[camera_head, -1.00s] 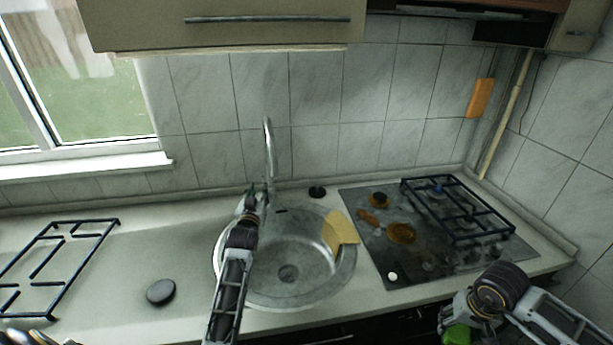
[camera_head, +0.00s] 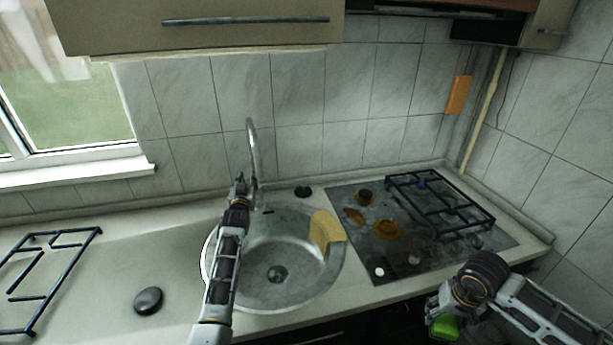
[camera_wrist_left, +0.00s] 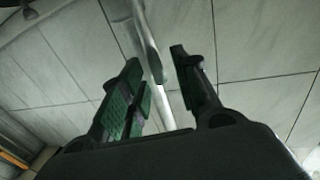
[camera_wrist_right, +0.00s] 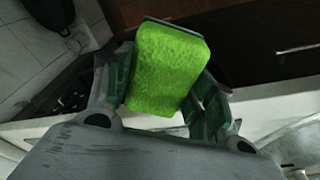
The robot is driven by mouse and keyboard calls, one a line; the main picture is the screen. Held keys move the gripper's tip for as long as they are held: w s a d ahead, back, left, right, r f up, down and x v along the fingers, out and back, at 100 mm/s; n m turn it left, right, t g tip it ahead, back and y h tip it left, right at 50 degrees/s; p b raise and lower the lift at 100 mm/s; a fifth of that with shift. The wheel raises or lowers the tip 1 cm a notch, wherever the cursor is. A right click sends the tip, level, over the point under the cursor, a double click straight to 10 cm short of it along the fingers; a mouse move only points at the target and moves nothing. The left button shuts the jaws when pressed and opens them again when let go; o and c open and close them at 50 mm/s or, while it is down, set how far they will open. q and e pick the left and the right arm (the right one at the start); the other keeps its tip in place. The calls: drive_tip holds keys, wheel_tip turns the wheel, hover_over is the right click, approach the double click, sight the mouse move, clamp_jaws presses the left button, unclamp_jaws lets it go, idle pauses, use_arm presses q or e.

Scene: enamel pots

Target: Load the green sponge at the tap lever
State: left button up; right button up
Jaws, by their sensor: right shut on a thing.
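The green sponge (camera_wrist_right: 168,68) is held between the two fingers of my right gripper (camera_wrist_right: 165,95). In the head view the sponge (camera_head: 445,327) shows at the lower right, in front of the counter's edge. The tap (camera_head: 254,150) rises behind the round sink (camera_head: 300,285). My left gripper (camera_head: 240,185) is up at the base of the tap, with its arm across the sink's left side. In the left wrist view its fingers (camera_wrist_left: 165,85) are apart, with the metal tap (camera_wrist_left: 148,45) showing between and beyond them. The lever is not clearly told apart there.
A yellow cloth (camera_head: 326,229) hangs over the sink's right rim. A dirty hob (camera_head: 400,255) with a black grate (camera_head: 440,205) is to the right. Another grate (camera_head: 45,270) and a black disc (camera_head: 148,300) lie on the left counter. Bare counter lies between them.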

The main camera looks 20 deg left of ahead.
use_arm(q)
drive_tip(key=shift+w+a, duration=0.25)
drive_tip(key=shift+w, duration=0.3)
clamp_jaws()
